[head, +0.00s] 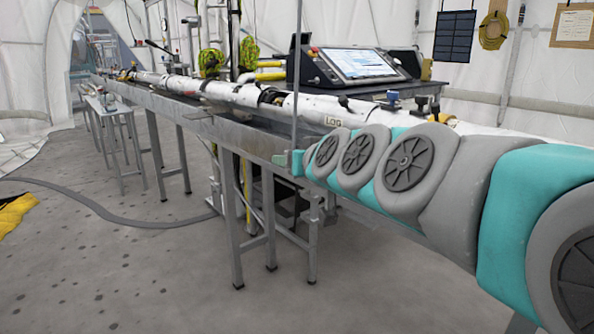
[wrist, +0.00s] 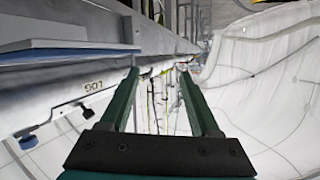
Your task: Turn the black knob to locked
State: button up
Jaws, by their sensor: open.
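Dark fittings (head: 270,96) sit on the long white pipe (head: 235,93) in the head view, too small to tell apart. My gripper (head: 286,159) is at the end of my teal and grey arm, beside the near side of the metal bench. In the wrist view my gripper (wrist: 159,72) shows two green fingers apart, with nothing held between them.
The metal bench (head: 205,124) carries the pipe along its length. A console with a lit screen (head: 362,65) stands behind it. A hose (head: 130,220) lies on the grey floor, which is mostly open at left. White tent walls surround the place.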

jog(key=shift+s+a+f+n+g, duration=0.15)
jog(key=shift+s+f+n+g, duration=0.1)
jog(key=shift+s+f+n, duration=0.3)
jog(key=shift+s+a+f+n+g, duration=0.1)
jog(key=shift+s+f+n+g, duration=0.2)
jog(key=shift+f, duration=0.3)
jog(key=shift+w, duration=0.1)
